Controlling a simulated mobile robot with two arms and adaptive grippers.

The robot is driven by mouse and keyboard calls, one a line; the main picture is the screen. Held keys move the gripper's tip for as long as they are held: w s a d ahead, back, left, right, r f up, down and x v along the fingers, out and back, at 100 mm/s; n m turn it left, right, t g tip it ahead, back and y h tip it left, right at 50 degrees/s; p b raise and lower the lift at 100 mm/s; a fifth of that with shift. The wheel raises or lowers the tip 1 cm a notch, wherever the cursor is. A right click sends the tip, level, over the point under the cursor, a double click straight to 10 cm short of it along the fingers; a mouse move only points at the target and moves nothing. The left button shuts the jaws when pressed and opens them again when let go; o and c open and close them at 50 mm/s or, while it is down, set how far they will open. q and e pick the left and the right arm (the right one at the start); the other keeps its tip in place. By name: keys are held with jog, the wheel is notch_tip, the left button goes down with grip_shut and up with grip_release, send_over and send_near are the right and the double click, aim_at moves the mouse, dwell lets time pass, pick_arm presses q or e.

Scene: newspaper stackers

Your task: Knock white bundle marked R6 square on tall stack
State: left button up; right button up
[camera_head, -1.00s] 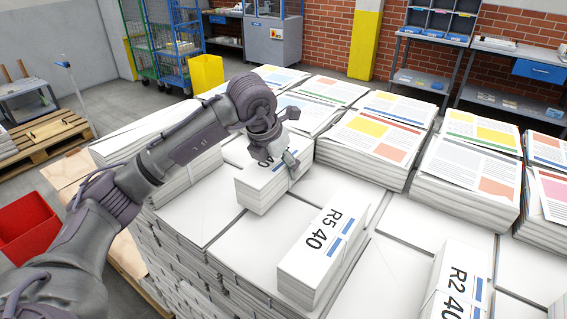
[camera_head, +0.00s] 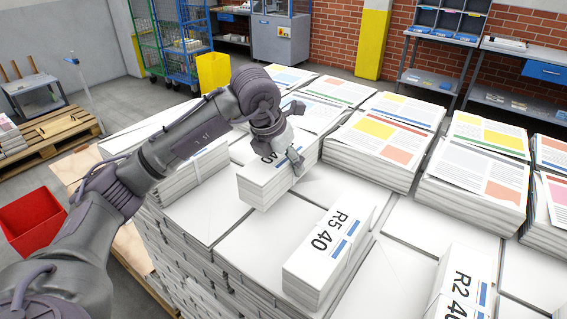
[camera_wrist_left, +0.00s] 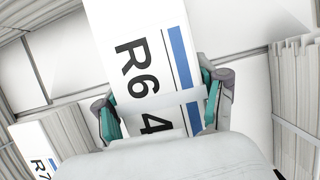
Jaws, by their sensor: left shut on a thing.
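The white bundle marked R6 (camera_head: 262,184) lies on the top of the tall stack (camera_head: 204,211), toward its left middle. In the left wrist view its label and blue stripe show on the bundle (camera_wrist_left: 138,45), between the two fingers. My left gripper (camera_head: 297,163) is at the bundle's right far part, seen from above in the left wrist view (camera_wrist_left: 160,110), with a finger on each long side. It is shut on the bundle. The bundle's far end is hidden by the gripper in the head view. My right gripper is not in view.
Bundles R5 (camera_head: 328,240) and R2 (camera_head: 462,290) lie nearer on the stack. Printed newspaper piles (camera_head: 380,135) stand behind. Another bundle marked R7 (camera_wrist_left: 35,150) shows at lower left in the wrist view. Bare stack top lies between R6 and R5.

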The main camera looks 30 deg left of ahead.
pick_arm(q)
jog(key=shift+r+p, duration=1.15)
jog(key=shift+r, duration=1.1)
jog(key=shift+f, duration=0.1)
